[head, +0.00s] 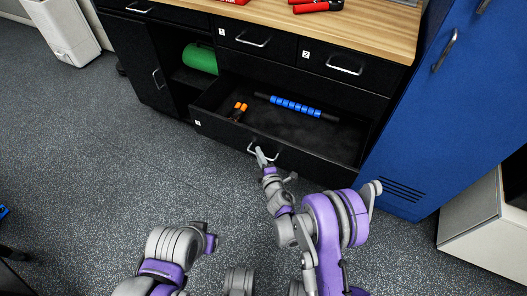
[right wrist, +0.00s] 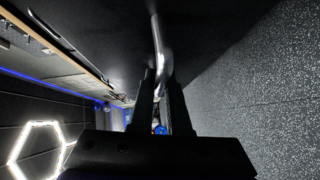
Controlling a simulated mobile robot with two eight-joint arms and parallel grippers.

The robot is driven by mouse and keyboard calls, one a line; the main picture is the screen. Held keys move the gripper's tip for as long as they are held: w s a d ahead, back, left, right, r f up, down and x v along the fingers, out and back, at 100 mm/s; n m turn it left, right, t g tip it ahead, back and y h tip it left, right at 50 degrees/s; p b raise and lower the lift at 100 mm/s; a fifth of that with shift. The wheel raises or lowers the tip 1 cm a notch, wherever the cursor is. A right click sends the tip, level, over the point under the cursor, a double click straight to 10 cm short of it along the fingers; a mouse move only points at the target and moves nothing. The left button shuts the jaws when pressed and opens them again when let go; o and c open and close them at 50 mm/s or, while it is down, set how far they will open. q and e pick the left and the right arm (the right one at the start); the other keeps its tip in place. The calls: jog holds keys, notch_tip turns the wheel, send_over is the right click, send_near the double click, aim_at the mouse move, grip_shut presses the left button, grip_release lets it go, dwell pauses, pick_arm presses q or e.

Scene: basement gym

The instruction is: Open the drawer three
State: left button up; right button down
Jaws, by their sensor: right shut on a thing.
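The drawer three (head: 230,133) is the low, wide black drawer of the cabinet in the head view, with a small white label at its left front. It stands pulled out, and its inside shows. A blue and black roller (head: 297,106) and a small orange and black item (head: 238,111) lie in it. My right gripper (head: 262,157) is at the drawer's handle (head: 252,146), shut on it. In the right wrist view the silver handle (right wrist: 157,45) runs between the two dark fingers (right wrist: 161,90). My left arm shows at the bottom left, but its gripper cannot be made out.
Closed drawers labelled 1 (head: 245,38) and 2 (head: 344,64) sit above, under a wooden top (head: 300,25) with red tools. A green cylinder (head: 200,58) lies on a shelf. A blue locker (head: 440,110) stands right. The grey floor (head: 100,160) is clear left.

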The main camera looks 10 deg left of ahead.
pick_arm(q)
jog(key=shift+s+r, duration=0.15)
jog(key=shift+s, duration=0.05)
pick_arm(e)
jog(key=shift+s+a, duration=0.25)
jog(key=shift+s, duration=0.45)
jog(key=c, duration=0.9)
grip_release()
pick_arm(q)
jog(key=shift+s+d, duration=0.1)
pick_arm(e)
jog(key=shift+s+d, duration=0.1)
